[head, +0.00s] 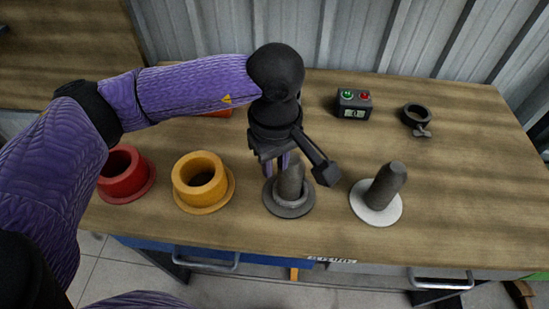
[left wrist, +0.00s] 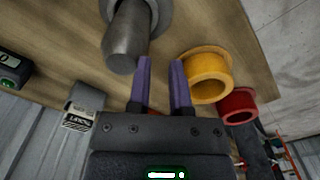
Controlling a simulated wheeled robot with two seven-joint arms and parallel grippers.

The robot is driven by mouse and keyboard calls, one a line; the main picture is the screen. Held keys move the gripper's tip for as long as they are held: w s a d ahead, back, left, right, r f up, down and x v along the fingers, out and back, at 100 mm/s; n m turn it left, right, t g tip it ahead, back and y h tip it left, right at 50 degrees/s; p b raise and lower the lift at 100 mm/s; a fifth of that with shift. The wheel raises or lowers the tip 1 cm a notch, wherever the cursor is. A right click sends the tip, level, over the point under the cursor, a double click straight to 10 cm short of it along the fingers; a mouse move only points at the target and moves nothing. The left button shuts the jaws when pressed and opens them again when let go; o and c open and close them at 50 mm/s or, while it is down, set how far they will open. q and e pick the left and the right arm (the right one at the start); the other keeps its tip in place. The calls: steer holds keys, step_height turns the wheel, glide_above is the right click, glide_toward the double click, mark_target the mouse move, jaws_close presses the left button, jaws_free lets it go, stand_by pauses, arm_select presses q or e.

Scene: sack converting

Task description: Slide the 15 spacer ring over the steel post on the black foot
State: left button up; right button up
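A grey steel post (head: 291,180) stands on a dark round foot (head: 289,211). A grey collar (head: 302,199) surrounds the post low down; I cannot tell whether it is the 15 spacer ring or part of the foot. The post also shows in the left wrist view (left wrist: 125,38), its top near the fingers. My left gripper (head: 283,164) is just behind the post in the head view, apart from it as far as I can tell. Its purple fingers are spread, with nothing between them in the left wrist view (left wrist: 162,72). No number 15 is readable. My right gripper is out of view.
A yellow flanged ring (head: 203,205) and a red one (head: 127,190) stand left. A second post (head: 386,184) on a white foot stands right. A button box (head: 353,104) and a clamp (head: 417,118) lie behind. A grey cylinder (left wrist: 88,96) sits beside a label.

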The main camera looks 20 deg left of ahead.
arm_select(q)
steer(key=shift+w+r, duration=0.1)
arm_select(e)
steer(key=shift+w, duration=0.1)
arm_select(q)
step_height(320, 180, up, 10)
steer(key=p, duration=0.2)
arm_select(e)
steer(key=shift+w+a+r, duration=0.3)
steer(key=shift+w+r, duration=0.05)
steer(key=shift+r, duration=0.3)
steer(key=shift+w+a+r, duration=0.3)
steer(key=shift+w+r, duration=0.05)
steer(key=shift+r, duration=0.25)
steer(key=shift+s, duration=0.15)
